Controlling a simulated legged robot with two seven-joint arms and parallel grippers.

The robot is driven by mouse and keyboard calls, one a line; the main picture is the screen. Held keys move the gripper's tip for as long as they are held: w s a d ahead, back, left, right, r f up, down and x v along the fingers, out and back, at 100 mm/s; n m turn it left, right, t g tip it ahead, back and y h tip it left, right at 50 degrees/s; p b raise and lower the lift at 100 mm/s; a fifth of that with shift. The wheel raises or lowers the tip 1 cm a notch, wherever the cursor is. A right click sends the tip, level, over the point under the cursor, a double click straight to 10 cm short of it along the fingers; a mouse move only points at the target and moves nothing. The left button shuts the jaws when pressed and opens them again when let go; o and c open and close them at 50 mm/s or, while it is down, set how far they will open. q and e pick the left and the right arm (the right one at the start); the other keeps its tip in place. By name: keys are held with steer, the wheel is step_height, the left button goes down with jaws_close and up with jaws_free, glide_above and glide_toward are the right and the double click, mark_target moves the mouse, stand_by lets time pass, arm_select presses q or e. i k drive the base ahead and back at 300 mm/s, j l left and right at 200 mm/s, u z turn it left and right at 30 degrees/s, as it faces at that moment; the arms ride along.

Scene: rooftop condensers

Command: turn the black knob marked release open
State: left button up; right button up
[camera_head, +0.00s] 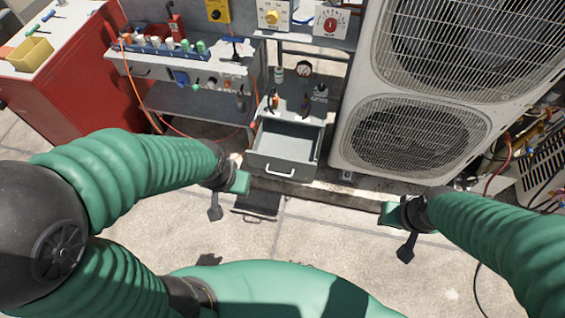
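A black knob (215,14) sits on the front of a yellow box at the top of the head view, left of centre. Its marking is too small to read, so I cannot tell whether it says release. My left gripper (228,195) is well below and nearer than the knob, in front of an open drawer. Its two tips look spread, with nothing between them. My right gripper (398,228) is lower right, in front of the condenser. Its tips also look spread and empty. Neither gripper touches the yellow box.
A white box with a yellow knob (271,17) and a panel with a red dial (331,22) stand right of the yellow box. Below are a cluttered shelf (150,62) and a pulled-out drawer (285,160). A large condenser (352,120) stands right, a red cabinet (65,105) left.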

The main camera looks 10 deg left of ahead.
mark_target(321, 87)
steer(key=i+j+u, duration=0.15)
steer(key=j, duration=0.3)
steer(key=i+j+u, duration=0.15)
steer(key=i+j, duration=0.2)
steer(key=i+j+u, duration=0.15)
steer(key=i+j, duration=0.15)
steer(key=j, duration=0.15)
